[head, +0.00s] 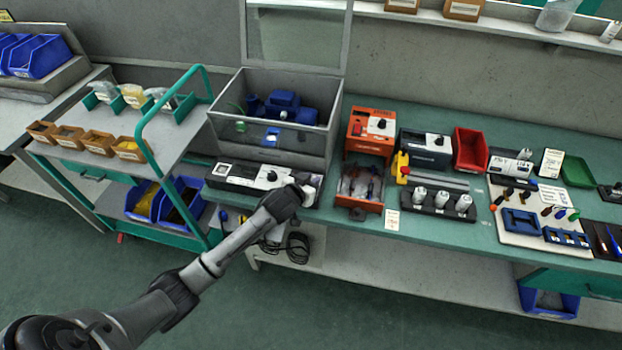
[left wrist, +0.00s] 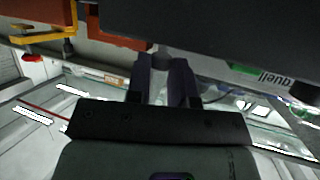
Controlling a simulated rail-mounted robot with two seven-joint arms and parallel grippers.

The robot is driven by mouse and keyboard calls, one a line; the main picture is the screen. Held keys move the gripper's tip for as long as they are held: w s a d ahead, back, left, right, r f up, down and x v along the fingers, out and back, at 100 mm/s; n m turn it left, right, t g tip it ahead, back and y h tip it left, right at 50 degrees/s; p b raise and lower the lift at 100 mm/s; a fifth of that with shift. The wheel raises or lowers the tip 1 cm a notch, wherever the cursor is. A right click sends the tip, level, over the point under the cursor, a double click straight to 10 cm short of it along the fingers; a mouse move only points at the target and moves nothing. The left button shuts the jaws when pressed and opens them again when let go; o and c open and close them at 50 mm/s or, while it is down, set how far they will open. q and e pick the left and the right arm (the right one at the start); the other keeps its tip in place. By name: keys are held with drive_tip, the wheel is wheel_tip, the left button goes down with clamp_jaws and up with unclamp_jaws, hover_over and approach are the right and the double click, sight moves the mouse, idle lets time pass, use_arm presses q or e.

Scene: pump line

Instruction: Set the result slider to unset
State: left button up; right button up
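A long control panel (head: 240,177) with a white label, a dark face and a pale section with a black knob (head: 272,176) lies in front of the grey test box. I cannot pick out the result slider or its setting. My left gripper (head: 309,187) is at the panel's right end and covers part of it. In the left wrist view its two dark fingers (left wrist: 165,82) point at a large dark body (left wrist: 220,40). They are close together, with a small grey piece (left wrist: 162,55) at their tips. Whether they grip it is unclear. My right gripper is out of view.
The grey test box (head: 265,145), its lid raised, holds a blue pump (head: 285,106). An orange unit (head: 370,132) and an open orange-fronted tray (head: 358,190) stand just right of the gripper. A cart (head: 125,165) stands left. The bench's front edge is close below.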

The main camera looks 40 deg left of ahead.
use_arm(q)
drive_tip(key=o, duration=0.4)
drive_tip(key=shift+s, duration=0.1)
drive_tip(key=shift+p+v, duration=1.45)
drive_tip(key=shift+v, duration=5.4)
drive_tip(key=shift+f, duration=0.1)
